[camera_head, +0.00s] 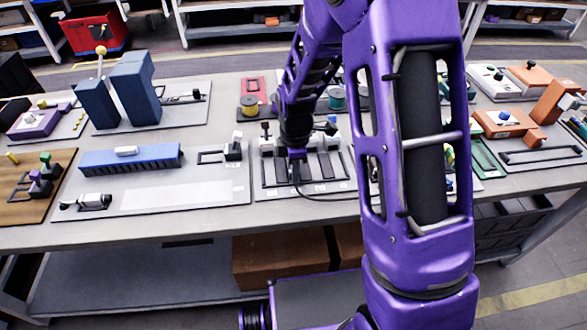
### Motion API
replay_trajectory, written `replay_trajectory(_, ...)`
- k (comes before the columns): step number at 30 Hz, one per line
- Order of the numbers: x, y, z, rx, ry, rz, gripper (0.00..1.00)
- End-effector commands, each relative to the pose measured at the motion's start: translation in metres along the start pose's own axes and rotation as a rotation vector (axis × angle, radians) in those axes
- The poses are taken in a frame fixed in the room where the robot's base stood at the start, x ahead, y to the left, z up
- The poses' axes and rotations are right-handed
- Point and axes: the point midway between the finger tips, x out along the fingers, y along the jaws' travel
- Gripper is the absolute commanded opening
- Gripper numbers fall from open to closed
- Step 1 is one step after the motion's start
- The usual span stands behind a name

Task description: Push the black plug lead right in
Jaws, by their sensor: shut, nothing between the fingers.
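My gripper (297,155) is shut and empty. It points down over the left part of a light grey board (262,191), close above or touching what lies there; I cannot tell which. The board carries dark upright strips (328,165) and small parts along its back edge. A thin black lead (322,198) runs from just below my gripper to the right along the board's front, then goes behind my purple arm. The plug at the lead's end is too small and too hidden by my gripper to make out, so its depth in a socket cannot be told.
A grey board with a blue block (130,160) lies to the left. Yellow (249,105) and green spools stand behind. Tall blue blocks (133,90) stand at the back left. Orange blocks (503,122) lie at the right. My arm hides the table's middle right.

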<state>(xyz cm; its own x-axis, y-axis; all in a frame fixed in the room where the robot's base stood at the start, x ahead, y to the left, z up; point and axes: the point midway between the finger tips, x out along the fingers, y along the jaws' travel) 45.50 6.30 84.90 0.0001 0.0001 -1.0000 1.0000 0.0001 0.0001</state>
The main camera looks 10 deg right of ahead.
Motion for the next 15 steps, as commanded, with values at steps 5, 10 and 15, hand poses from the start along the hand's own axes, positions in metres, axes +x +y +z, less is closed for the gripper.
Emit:
replay_trajectory(5, 0.0003, 0.0035, 0.0, 0.0, 0.0, -0.001, 0.0)
replay_trajectory(10, 0.0002, 0.0071, -0.0001, 0.0, 0.0, 0.0, 0.0)
replay_trajectory(15, 0.0, 0.0107, -0.0001, 0.0, 0.0, 0.001, 0.0)
